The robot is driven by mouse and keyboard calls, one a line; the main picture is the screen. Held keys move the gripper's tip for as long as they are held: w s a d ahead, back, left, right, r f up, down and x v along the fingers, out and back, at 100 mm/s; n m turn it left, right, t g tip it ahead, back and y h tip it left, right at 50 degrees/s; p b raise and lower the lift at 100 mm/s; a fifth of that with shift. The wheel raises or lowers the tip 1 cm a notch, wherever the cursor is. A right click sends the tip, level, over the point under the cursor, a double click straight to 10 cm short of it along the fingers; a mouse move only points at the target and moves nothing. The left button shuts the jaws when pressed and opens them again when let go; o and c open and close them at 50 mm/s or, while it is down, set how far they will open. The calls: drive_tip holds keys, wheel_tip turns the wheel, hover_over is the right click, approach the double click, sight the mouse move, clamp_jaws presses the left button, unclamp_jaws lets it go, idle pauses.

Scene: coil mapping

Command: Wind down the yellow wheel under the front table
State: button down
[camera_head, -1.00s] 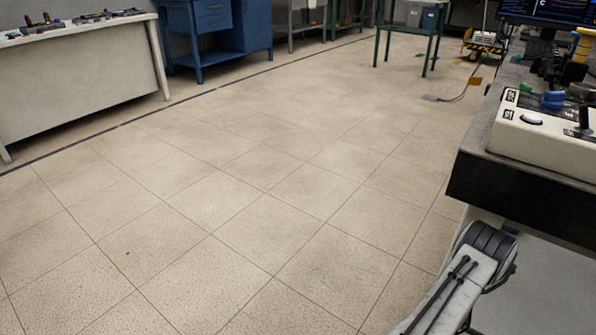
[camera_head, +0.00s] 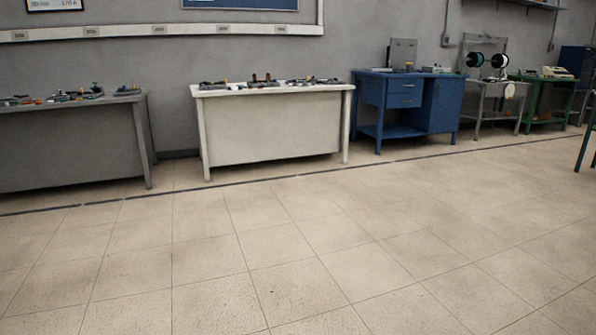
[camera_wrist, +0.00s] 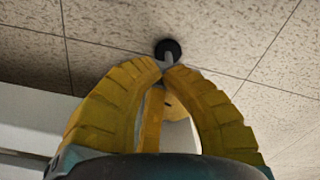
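In the wrist view my gripper (camera_wrist: 163,66) has ribbed yellow fingers that arch in from both sides and come together at the tips. Just beyond the tips is a round black foot or pad (camera_wrist: 171,46) with a short grey stem, seen against floor tiles. Whether the tips touch the stem is unclear. Between the fingers are a narrow yellow strip (camera_wrist: 152,120) and a small yellow patch; I cannot tell if they belong to the yellow wheel or to my gripper. No yellow wheel can be made out for certain. The head view shows neither gripper nor wheel.
In the head view a white table (camera_head: 270,130), a grey table (camera_head: 70,150) and a blue workbench (camera_head: 440,108) line the wall. A dark line (camera_head: 240,184) runs along the floor before them. The tiled floor (camera_head: 300,270) is clear. The wrist view shows a pale panel (camera_wrist: 35,115) at left.

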drive_tip(key=shift+w+a+f, duration=0.2)
drive_tip(key=shift+a, duration=0.1)
idle(0.4)
drive_tip(key=shift+s+a, duration=0.1)
drive_tip(key=shift+s+a+r, duration=0.1)
drive_tip(key=shift+s+a, duration=0.05)
drive_tip(key=shift+s, duration=0.05)
wheel_tip(320, 180, up, 6)
drive_tip(key=p, duration=0.4)
drive_tip(key=shift+d, duration=0.2)
drive_tip(key=shift+r, duration=0.1)
idle(0.3)
